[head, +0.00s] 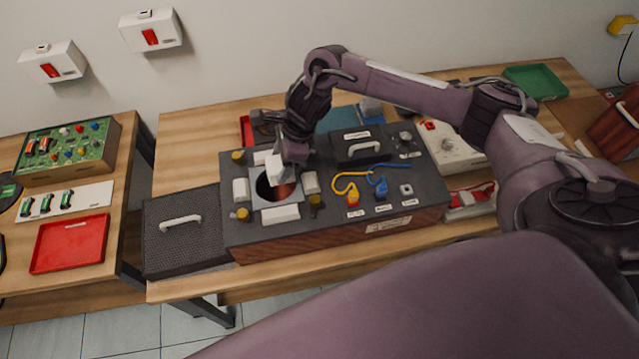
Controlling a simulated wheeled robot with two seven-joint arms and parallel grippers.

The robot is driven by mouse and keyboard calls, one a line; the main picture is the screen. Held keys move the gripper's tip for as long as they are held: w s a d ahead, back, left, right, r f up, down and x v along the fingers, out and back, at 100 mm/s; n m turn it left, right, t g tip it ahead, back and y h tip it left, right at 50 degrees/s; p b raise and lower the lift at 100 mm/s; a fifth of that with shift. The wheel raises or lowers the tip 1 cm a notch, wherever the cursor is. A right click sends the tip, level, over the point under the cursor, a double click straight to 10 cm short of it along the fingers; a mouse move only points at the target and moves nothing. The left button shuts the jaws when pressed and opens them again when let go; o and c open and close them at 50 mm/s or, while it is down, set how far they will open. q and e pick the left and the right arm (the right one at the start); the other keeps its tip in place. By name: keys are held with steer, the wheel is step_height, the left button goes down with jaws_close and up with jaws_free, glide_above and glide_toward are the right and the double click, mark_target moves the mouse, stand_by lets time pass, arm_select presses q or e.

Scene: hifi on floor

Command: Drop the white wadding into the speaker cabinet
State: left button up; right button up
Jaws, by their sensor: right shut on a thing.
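The speaker cabinet (330,232) is a dark box with wood-look sides, lying on the middle table. A square frame with a round opening (268,190) is in the left part of its top. My right gripper (285,160) reaches in from the right and is over the back edge of this opening. It is shut on a white piece, which appears to be the white wadding (274,169); the fingers partly hide it. The wadding is above or at the opening; I cannot tell how deep. My left gripper is not in view.
White blocks (280,213) and yellow-brown knobs surround the opening. A dark grille panel (183,232) lies at left. A red tray (70,243) is on the left table.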

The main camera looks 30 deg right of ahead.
steer(key=f, duration=0.2)
steer(key=shift+w+f+b, duration=0.3)
steer(key=shift+w+f, duration=0.05)
steer(key=shift+f, duration=0.3)
steer(key=o, duration=1)
steer(key=shift+o, duration=0.2)
steer(key=b+v, duration=0.3)
steer(key=v, duration=0.3)
steer(key=shift+d+r, duration=0.15)
steer(key=shift+r, duration=0.1)
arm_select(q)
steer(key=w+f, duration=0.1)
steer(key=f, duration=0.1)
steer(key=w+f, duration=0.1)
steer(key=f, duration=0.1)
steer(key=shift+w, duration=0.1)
arm_select(e)
steer(key=shift+s+d+r, duration=0.1)
steer(key=shift+d+r, duration=0.1)
steer(key=shift+r, duration=0.4)
